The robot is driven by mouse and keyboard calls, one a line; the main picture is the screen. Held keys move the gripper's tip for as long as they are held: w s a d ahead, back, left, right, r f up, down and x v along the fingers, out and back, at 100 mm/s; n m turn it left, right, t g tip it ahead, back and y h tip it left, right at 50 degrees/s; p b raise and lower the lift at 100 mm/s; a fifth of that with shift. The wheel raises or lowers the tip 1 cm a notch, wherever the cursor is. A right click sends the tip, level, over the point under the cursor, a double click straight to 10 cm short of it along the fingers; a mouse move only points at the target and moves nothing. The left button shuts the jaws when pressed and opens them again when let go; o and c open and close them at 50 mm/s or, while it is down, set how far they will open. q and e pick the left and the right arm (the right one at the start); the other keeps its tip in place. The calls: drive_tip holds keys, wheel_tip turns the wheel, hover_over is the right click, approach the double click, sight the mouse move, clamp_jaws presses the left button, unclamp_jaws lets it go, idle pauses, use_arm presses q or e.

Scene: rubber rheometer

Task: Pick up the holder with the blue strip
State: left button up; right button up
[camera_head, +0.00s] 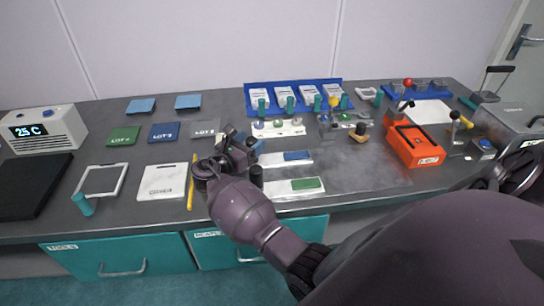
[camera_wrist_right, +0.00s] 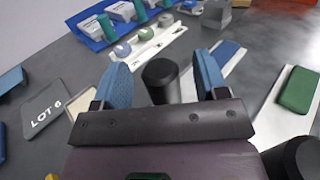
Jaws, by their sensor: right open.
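The holder with the blue strip is a white plate (camera_head: 272,160) with a blue strip (camera_head: 298,155) on it, lying flat on the grey bench. In the right wrist view its black upright cylindrical handle (camera_wrist_right: 160,78) stands between the fingers, with the blue strip (camera_wrist_right: 229,50) behind the right finger. My right gripper (camera_head: 246,143) is open at the left end of this holder. Its two blue fingers (camera_wrist_right: 161,84) are spread on either side of the handle, with visible gaps. In the head view the gripper hides most of this handle. My left gripper is not in view.
A similar holder with a green strip (camera_head: 308,183) lies in front, its black handle (camera_head: 256,176) close to my right wrist. A yellow pencil-like stick (camera_head: 191,185) and white square device (camera_head: 163,182) lie left. A white rack with knobs (camera_head: 278,130) stands behind.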

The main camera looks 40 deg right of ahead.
clamp_jaws()
idle(0.3)
drive_tip(key=shift+r, duration=0.1)
